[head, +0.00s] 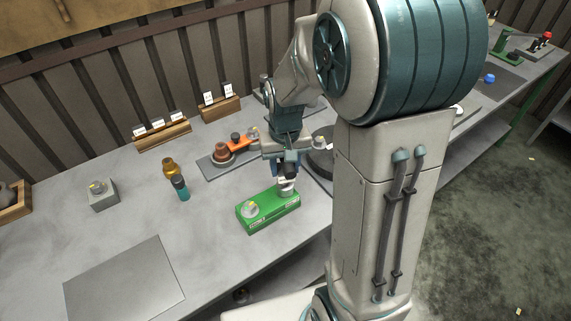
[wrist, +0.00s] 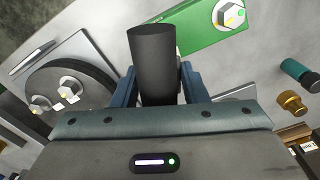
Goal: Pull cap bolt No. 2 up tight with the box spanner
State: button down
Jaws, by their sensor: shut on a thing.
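A green block (head: 262,221) lies on the bench below my gripper (head: 287,165). A hex bolt head (head: 250,209) shows on its left end, and again in the wrist view (wrist: 229,14). My gripper is shut on a dark cylinder, seemingly the box spanner (wrist: 152,62), between its blue fingers. It hangs over the right end of the block, where a silver round part (head: 286,187) shows just under the fingers. The bolt there is hidden, so I cannot tell whether the spanner is seated on it. No readable number shows which bolt is No. 2.
A dark round disc (wrist: 45,90) with hex bolts lies close beside the gripper. A grey tray (head: 207,174) with orange and brown parts is behind. A teal cylinder (head: 182,191) and a grey block (head: 103,202) stand left. The bench front left holds a flat plate (head: 125,280).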

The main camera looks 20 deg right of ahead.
jog(key=shift+w+r+n, duration=0.1)
jog(key=shift+n, duration=0.2)
jog(key=shift+r+p, duration=1.8)
jog(key=shift+r, duration=0.7)
jog(key=shift+f, duration=0.1)
